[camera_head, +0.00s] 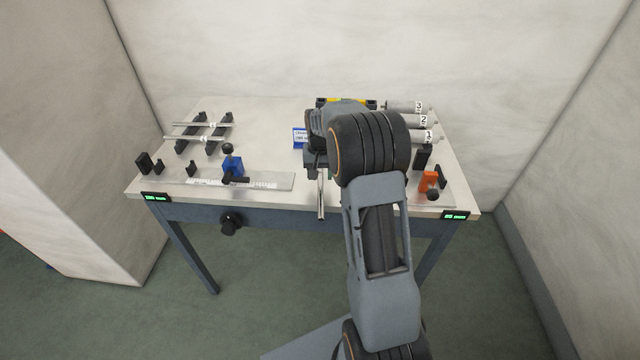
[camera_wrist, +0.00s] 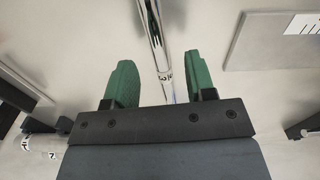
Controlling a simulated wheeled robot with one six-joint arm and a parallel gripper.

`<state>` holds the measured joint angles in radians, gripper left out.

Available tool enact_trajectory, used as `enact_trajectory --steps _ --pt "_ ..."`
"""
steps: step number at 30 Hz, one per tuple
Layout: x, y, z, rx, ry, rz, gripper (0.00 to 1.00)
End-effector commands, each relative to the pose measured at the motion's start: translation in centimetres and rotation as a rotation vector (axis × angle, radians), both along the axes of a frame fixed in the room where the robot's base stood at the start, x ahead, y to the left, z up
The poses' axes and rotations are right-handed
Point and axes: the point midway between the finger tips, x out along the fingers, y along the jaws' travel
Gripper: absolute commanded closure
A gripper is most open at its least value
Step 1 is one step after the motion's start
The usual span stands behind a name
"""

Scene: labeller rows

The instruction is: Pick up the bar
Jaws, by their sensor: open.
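The fingers are open, with a gap on each side of the bar. In the head view a bar (camera_head: 321,196) shows below my wrist, its near end around the table's front edge. Its far part is hidden by my arm, and I cannot tell whether it touches the table.
Two thin bars (camera_head: 190,124) lie across black supports at the back left. A blue clamp (camera_head: 232,167) stands on a ruled plate (camera_head: 270,181). An orange clamp (camera_head: 428,181) stands front right. The table (camera_head: 270,116) has bare room at back centre.

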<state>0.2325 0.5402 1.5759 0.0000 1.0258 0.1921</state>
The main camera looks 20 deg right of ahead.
Motion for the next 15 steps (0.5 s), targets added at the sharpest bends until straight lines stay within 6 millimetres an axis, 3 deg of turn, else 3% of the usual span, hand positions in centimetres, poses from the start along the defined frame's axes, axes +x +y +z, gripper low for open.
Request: enact_trajectory --steps 6,15 --pt "-0.1 -0.1 -2.6 0.001 0.002 0.0 0.5" --pt "-0.1 -0.1 -3.3 0.0 -0.001 0.0 0.5"
